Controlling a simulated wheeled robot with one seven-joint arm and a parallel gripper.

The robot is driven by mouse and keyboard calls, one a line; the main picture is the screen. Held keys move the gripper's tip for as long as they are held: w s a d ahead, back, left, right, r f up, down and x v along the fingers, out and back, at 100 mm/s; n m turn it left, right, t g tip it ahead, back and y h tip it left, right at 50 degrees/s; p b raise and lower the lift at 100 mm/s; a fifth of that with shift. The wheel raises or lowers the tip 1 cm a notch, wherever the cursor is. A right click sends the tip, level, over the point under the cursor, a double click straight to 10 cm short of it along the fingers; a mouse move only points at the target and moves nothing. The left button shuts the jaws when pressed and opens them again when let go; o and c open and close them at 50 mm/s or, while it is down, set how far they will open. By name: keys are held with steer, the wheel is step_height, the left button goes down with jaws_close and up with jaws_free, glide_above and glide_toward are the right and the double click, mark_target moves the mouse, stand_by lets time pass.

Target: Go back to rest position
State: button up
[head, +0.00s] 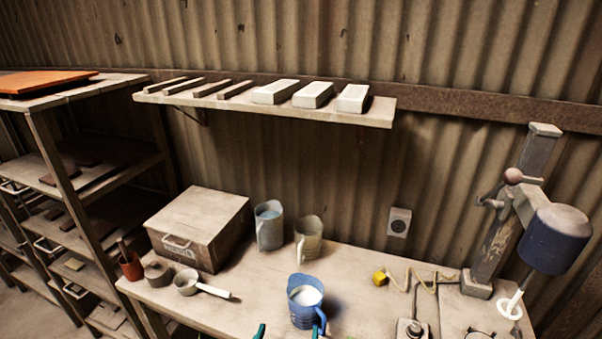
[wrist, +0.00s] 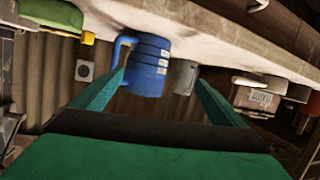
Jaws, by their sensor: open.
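My gripper (head: 288,333) shows at the bottom edge of the head view as two green fingertips, apart, just in front of a blue measuring jug (head: 304,308). The jug stands upright on the workbench (head: 255,301), with white contents and its handle toward the lower right. In the wrist view, which looks upside down, my gripper (wrist: 160,77) is open. The blue jug (wrist: 150,72) appears in the gap, its handle close to the left finger. I cannot tell whether either finger touches it. Most of my arm is hidden.
A grey jug (head: 269,229) and beige jug (head: 308,240) stand behind. A box (head: 200,228), a white-handled scoop (head: 187,283) and a red pot (head: 131,266) are left. A press (head: 500,235) stands right. A wall shelf (head: 230,106) holds bars and blocks.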

steer(key=s+f+n+y, duration=0.2)
steer(key=s+f, duration=0.5)
steer(key=s, duration=0.1)
steer(key=s+d+m, duration=0.1)
steer(key=s+d, duration=0.2)
steer(key=s, duration=2)
steer(key=shift+s+d+r+t, duration=0.2)
steer(key=shift+s+t, duration=0.2)
